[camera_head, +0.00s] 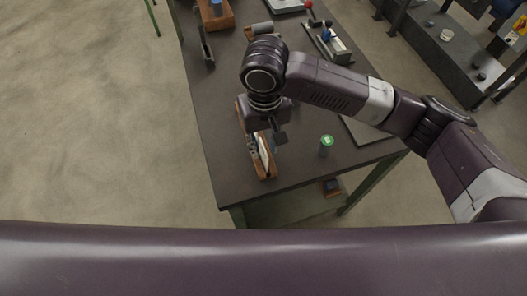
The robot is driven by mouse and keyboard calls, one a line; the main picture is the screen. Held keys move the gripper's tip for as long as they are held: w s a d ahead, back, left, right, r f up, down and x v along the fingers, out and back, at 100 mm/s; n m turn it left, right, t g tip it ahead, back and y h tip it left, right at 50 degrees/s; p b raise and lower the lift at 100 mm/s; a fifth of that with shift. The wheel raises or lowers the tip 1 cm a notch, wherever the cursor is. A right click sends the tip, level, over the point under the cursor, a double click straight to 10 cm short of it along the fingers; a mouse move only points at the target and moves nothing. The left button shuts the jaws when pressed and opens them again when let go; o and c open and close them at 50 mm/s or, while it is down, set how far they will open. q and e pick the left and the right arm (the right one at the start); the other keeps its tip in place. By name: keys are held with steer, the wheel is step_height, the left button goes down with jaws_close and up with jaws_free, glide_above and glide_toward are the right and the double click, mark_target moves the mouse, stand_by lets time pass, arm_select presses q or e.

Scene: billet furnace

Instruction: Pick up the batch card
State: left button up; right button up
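A white card-like piece (263,150), which may be the batch card, stands in a wooden holder (268,178) near the table's front end. It is small and partly hidden, so I cannot read it. My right gripper (270,137) points down at the holder, over or right beside the white piece. The gripper and wrist hide part of the holder. I cannot tell whether the fingers are open or shut, or whether they touch the piece. My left gripper is out of view.
A green-topped cylinder (326,146) stands right of the holder on the dark table (222,120). A fixture with a red-knobbed lever (329,44) and another wooden block (214,15) are farther back. A dark bench (437,50) stands at the upper right.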

step_height(320, 180, down, 3)
steer(key=shift+w+a+r, duration=0.1)
steer(key=shift+w+r, duration=0.05)
steer(key=shift+f, duration=0.35)
steer(key=c, duration=0.5)
jaws_close()
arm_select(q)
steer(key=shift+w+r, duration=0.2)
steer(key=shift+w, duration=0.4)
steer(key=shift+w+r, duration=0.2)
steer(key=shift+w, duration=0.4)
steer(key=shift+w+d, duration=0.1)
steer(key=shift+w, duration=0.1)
arm_select(e)
steer(key=shift+r, duration=0.15)
steer(key=shift+r, duration=0.25)
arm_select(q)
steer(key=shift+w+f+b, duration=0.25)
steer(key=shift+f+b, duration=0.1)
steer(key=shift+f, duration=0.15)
arm_select(e)
step_height(320, 180, up, 19)
steer(key=shift+r, duration=0.15)
